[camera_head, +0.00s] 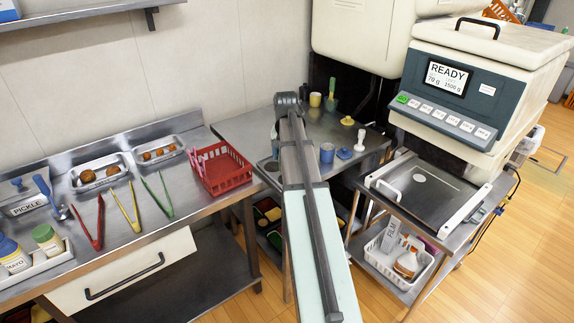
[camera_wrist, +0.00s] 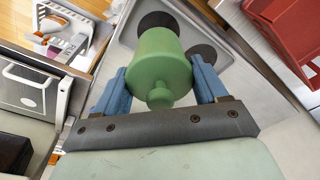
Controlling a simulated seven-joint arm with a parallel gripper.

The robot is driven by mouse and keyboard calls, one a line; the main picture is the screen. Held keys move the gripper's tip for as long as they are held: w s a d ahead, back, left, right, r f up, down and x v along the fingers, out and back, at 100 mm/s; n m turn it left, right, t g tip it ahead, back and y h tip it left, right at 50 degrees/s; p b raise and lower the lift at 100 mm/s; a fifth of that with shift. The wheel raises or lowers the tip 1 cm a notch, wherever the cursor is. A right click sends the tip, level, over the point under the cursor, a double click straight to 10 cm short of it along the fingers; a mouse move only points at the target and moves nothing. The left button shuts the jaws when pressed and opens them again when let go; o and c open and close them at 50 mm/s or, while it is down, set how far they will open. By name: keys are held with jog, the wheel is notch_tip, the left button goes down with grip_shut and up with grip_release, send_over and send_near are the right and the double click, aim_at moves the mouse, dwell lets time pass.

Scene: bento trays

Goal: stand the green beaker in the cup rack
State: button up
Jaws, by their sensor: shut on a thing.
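The green beaker (camera_wrist: 160,62) is held between the two blue fingers of my gripper (camera_wrist: 160,85) in the wrist view. A rounded green knob on it faces the camera. Beyond it lies a light grey plate, apparently the cup rack (camera_wrist: 128,40), with dark round openings partly covered by the beaker. The beaker appears in front of the plate, between two openings; I cannot tell the gap or whether they touch. In the head view my arm hides the gripper and the beaker, and a grey edge that may be the rack (camera_head: 268,165) shows left of it.
A red basket (camera_head: 220,168) stands left of my arm, and shows in the wrist view (camera_wrist: 285,25). Right of my arm are a blue cup (camera_head: 327,153), a blue block (camera_head: 344,154) and a white pestle-like item (camera_head: 360,140). A yellow cup (camera_head: 315,99) stands farther back.

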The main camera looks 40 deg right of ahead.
jog(key=shift+f, duration=2.15)
jog(key=o, duration=1.1)
jog(key=shift+f, duration=0.1)
jog(key=r, duration=0.8)
jog(key=s+a+r, duration=0.1)
jog(key=r, duration=0.3)
jog(key=shift+r, duration=0.1)
